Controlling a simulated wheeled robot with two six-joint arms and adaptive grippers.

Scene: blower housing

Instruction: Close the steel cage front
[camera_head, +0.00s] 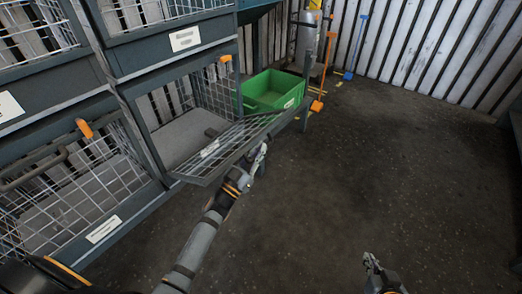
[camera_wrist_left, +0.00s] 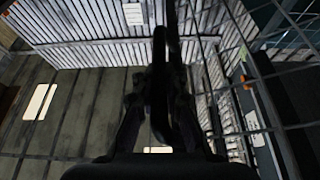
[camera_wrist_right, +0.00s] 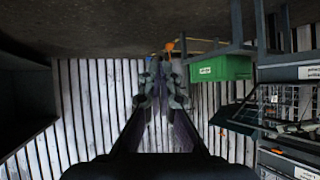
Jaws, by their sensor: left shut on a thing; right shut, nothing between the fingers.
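The steel cage front (camera_head: 225,145) is a mesh panel in a dark frame. In the head view it is folded down and outward from the open lower cage (camera_head: 185,135), sloping, with the opening uncovered above it. My left gripper (camera_head: 260,152) is at the panel's outer edge, shut on what appears to be its dark handle bar (camera_wrist_left: 158,90); the fingers partly hide the grip. An orange latch (camera_head: 225,59) sits at the opening's upper right corner. My right gripper (camera_head: 372,264) is shut and empty, low over the floor and well away from the cage; its fingers also show in the right wrist view (camera_wrist_right: 161,80).
A green crate (camera_head: 272,92) stands just right of the open cage. A neighbouring cage (camera_head: 70,190) at the lower left has its mesh front up, with an orange latch. Tools lean by the back wall. The floor (camera_head: 400,160) to the right is clear.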

